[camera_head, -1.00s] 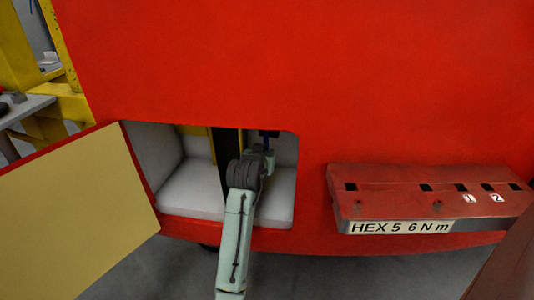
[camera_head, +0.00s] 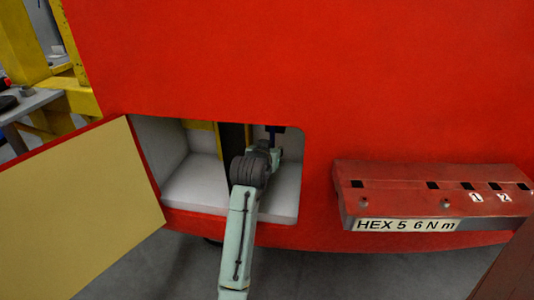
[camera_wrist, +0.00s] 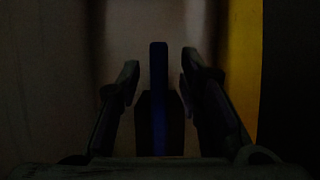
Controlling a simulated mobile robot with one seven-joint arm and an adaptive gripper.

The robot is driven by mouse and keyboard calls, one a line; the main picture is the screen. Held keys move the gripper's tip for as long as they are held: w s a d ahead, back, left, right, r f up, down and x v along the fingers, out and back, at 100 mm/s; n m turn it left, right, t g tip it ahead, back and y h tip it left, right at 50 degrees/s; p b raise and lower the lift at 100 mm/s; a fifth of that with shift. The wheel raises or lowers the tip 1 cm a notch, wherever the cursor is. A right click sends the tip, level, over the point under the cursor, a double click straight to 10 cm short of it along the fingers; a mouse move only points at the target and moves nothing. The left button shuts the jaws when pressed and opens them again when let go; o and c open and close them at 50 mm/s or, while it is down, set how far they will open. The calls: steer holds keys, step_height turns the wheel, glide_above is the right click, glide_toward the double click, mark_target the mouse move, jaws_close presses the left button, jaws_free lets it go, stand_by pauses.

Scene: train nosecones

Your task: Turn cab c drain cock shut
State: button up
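A blue handle (camera_wrist: 158,95), which looks like the drain cock's, stands upright in the middle of the dark wrist view. My gripper (camera_wrist: 158,76) is open, with one finger on each side of the handle and a dark gap between handle and fingers. In the head view my arm reaches into the open compartment (camera_head: 190,190) in the red nosecone. A small dark blue part (camera_head: 275,130) shows there near the top, just above my gripper. The cock's body is hidden or too dark to make out.
The compartment's door (camera_head: 80,215) hangs open at the left. A yellow upright (camera_wrist: 243,65) and a dark area stand right of the fingers in the wrist view. A red tool rack (camera_head: 425,195) labelled HEX 5 6 N m juts out at the right.

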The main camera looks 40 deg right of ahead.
steer(key=v, duration=1)
steer(key=shift+s+a+r, duration=0.2)
steer(key=shift+s+a, duration=0.05)
steer(key=shift+a, duration=0.05)
